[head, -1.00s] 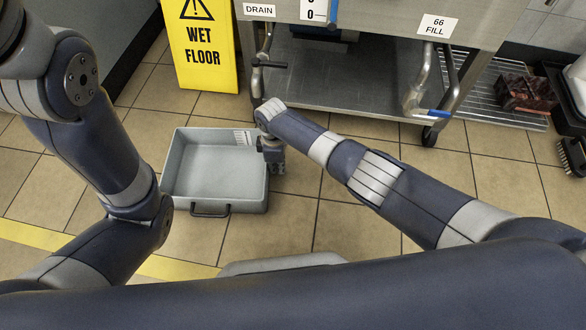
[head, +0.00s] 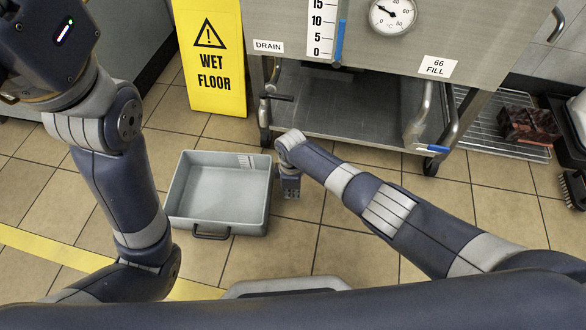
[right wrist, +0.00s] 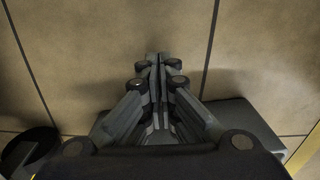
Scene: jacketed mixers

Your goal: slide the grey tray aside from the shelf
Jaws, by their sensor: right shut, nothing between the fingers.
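The grey tray (head: 184,209), a shallow open box with a dark front handle, lies on the tiled floor in the head view. A small whitish striped patch shows inside its far right corner. It stands in front and to the left of the mixer's low steel shelf (head: 345,113), apart from it. My right gripper (head: 291,194) points down just right of the tray's right wall, with a narrow gap seen between them. Its fingers are closed together and empty in the right wrist view (right wrist: 158,62), over bare floor. My left arm rises at the left; its fingers are out of view.
A yellow wet floor sign (head: 210,75) stands behind the tray. The mixer's leg with a caster (head: 265,136) is near the tray's far right corner. A wire rack (head: 480,118) with a dark red block (head: 528,125) is at the right. Floor right of my right gripper is clear.

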